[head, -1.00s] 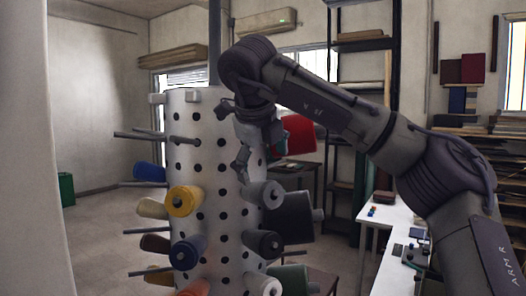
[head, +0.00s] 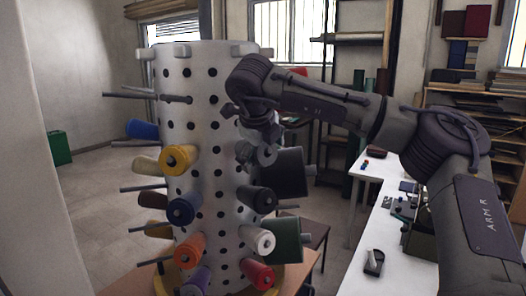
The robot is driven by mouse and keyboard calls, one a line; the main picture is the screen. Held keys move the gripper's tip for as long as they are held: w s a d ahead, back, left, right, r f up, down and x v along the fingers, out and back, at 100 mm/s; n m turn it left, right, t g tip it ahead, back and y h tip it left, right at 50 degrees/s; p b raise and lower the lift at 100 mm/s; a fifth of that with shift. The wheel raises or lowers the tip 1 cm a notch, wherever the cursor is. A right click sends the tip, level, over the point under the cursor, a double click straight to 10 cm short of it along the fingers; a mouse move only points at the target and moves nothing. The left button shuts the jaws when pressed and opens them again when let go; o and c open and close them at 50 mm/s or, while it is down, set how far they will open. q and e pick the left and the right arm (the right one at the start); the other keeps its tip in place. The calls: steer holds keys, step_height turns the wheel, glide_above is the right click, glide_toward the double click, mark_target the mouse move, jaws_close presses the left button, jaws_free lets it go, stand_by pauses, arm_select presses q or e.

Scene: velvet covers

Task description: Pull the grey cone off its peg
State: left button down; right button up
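The grey cone (head: 267,156) sits on a peg on the right side of a white perforated drum (head: 205,130), its end pointing roughly toward me. My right gripper (head: 257,147) comes from the right and hangs just above and over the cone, with its fingers apart. One finger is beside the cone's left edge; the gripper hides the cone's upper part. I cannot tell whether the fingers touch it. My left gripper is out of view.
A yellow cone (head: 179,158), a dark cone (head: 263,200), a cream cone (head: 264,241) and several others stick out around the drum. A large dark cone (head: 290,172) is close on the right. A white table (head: 385,235) stands at the right.

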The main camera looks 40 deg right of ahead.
steer(key=c, duration=1.2)
steer(key=shift+s+r+b, duration=0.2)
steer(key=shift+s+b, duration=0.1)
steer(key=shift+s+d+b, duration=0.1)
steer(key=shift+s+b, duration=0.45)
steer(key=shift+s, duration=0.15)
steer(key=s+r+b, duration=0.1)
steer(key=s+r, duration=0.2)
steer(key=s, duration=0.9)
steer(key=shift+s+d, duration=0.35)
steer(key=shift+s+f, duration=0.15)
steer(key=shift+s, duration=0.2)
